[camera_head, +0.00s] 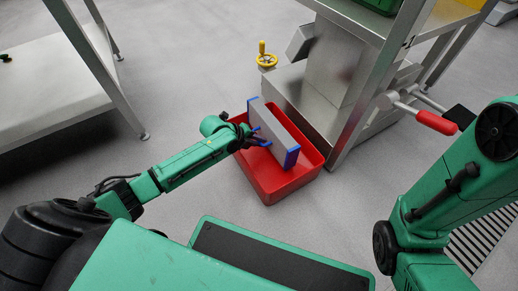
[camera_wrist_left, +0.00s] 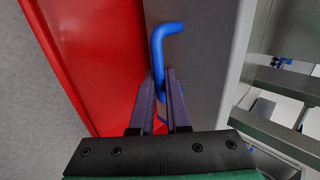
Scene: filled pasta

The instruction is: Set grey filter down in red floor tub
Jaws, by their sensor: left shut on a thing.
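The grey filter (camera_head: 275,133) is a long grey block with blue ends, and its grey face fills the middle of the left wrist view (camera_wrist_left: 205,60). My left gripper (camera_head: 262,139) is shut on its blue handle (camera_wrist_left: 158,48), which sticks up between the fingers (camera_wrist_left: 165,95). The red floor tub (camera_head: 278,187) stands on the floor, and its red wall shows at the left of the wrist view (camera_wrist_left: 95,50). The filter is over or within the tub's opening; I cannot tell whether it touches the bottom. My right gripper is out of view.
A steel table (camera_head: 50,85) is at the upper left. Grey floor left of the tub is clear.

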